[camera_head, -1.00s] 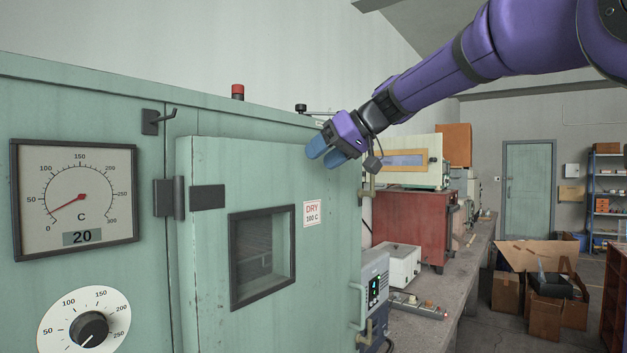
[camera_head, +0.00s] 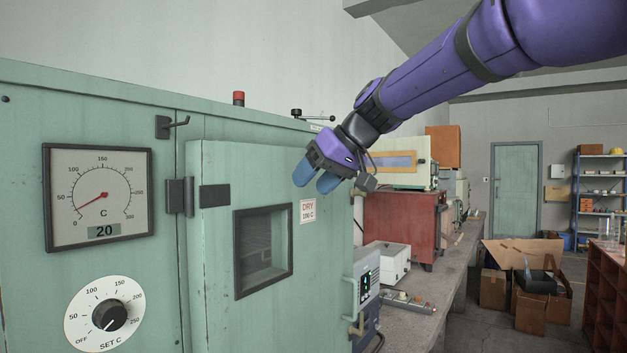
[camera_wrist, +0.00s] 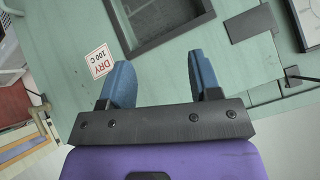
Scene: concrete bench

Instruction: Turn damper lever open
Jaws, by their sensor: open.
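A small dark lever with a round black knob (camera_head: 296,112) stands on top of the green oven (camera_head: 225,122), near its back right; it looks like the damper lever. Its thin arm runs to the right, ending in a dark tip. My gripper (camera_head: 315,180) is open and empty, with its blue fingers pointing down in front of the oven door's upper right, below the lever in the picture. In the wrist view the open fingers (camera_wrist: 160,65) are over the door, near the DRY 100 C label (camera_wrist: 100,60) and the window (camera_wrist: 160,20). The lever is not seen there.
The dial gauge (camera_head: 100,195) reads about 20. A red cabinet (camera_head: 402,225) and small instruments stand on the bench to the right. Open air lies above the oven.

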